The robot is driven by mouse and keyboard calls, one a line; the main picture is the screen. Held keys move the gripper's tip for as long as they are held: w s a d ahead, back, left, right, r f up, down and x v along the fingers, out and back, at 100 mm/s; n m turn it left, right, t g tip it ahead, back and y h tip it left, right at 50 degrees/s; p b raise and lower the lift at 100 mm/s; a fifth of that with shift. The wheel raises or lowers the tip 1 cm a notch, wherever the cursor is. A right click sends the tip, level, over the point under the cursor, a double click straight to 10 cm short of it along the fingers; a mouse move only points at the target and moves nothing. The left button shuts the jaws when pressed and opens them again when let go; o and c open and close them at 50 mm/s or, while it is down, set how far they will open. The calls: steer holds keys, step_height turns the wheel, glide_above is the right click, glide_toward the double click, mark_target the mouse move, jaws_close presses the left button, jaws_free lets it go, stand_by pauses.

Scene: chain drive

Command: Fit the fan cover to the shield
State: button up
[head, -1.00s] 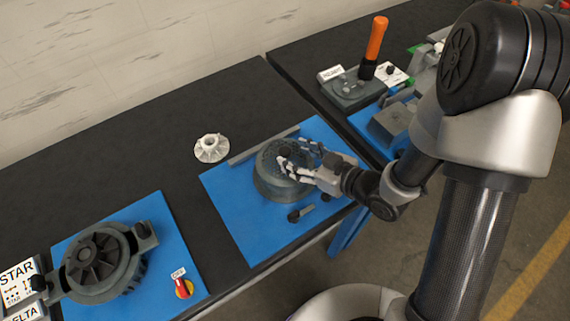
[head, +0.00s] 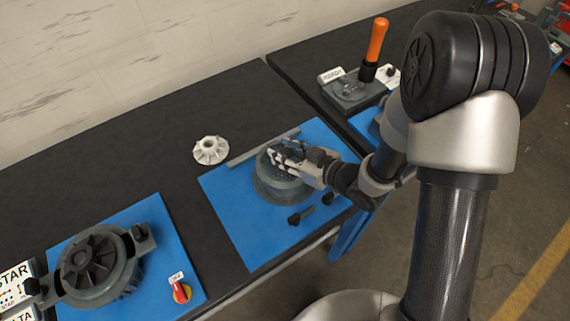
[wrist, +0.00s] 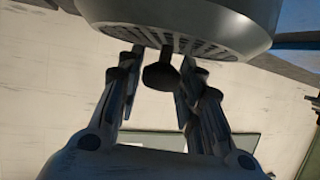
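The fan cover (head: 277,190), a dark grey round dome, sits on the blue mat in the middle of the head view. In the wrist view, the cover (wrist: 180,18) shows its slotted top and a dark knob (wrist: 160,76). My gripper (head: 273,155) is over the cover's top. In the wrist view, my gripper (wrist: 157,65) has one finger on each side of the knob; a narrow gap shows on the left, and contact on the right is unclear. At lower left, a grey motor body with a bare black fan (head: 88,260) has a lug on each side, apparently the shield.
A white flanged part (head: 210,150) stands on the black bench behind the blue mat (head: 232,220). Small dark pieces (head: 300,215) lie at the mat's front. A red switch (head: 181,292) is beside the motor. An orange-handled lever (head: 377,40) stands at the back right.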

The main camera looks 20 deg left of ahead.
jaws_close()
stand_by(0.6)
